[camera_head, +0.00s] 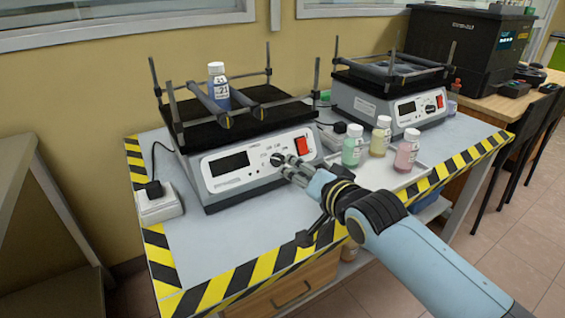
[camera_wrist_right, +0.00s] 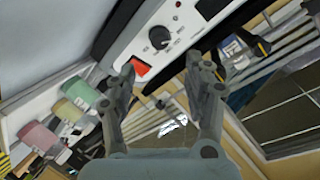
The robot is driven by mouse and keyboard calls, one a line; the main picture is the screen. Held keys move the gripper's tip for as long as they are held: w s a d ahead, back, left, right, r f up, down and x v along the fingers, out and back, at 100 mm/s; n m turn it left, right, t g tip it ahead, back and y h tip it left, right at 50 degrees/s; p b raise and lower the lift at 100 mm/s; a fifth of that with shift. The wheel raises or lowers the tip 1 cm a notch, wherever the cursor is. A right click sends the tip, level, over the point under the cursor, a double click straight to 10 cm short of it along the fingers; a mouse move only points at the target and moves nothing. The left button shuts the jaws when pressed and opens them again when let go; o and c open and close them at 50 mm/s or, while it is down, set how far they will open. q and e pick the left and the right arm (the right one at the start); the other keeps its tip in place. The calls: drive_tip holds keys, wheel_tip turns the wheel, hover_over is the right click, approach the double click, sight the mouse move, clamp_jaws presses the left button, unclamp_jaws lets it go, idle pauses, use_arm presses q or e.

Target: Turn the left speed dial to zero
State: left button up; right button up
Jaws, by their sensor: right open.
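The left shaker (camera_head: 205,187) stands on the table with a dark display (camera_head: 229,163) on its front panel. Its black speed dial (camera_head: 277,159) is right of the display and partly hidden by my right gripper (camera_head: 287,167). In the right wrist view the round dial (camera_wrist_right: 159,37) shows whole, with small marks around it. My right gripper also shows there (camera_wrist_right: 164,76); its two fingers are apart with nothing between them. The fingertips are close to the panel, and the dial lies ahead of the gap between them. I cannot tell whether they touch it. My left gripper is not in view.
The red switch (camera_head: 302,146) sits just right of the dial. Bottles with green (camera_head: 352,146), yellow (camera_head: 380,137) and pink (camera_head: 407,151) contents stand on a tray to the right. A bottle (camera_head: 218,86) stands on the left shaker's platform. A second shaker (camera_head: 385,103) is behind.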

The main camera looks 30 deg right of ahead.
sight(281, 162)
drive_tip(key=b+x, duration=0.1)
drive_tip(key=x, duration=0.8)
drive_tip(key=shift+w+f+b, duration=0.15)
drive_tip(key=shift+w+b, duration=0.15)
drive_tip(key=shift+b, duration=0.05)
drive_tip(key=shift+c, duration=0.4)
clamp_jaws()
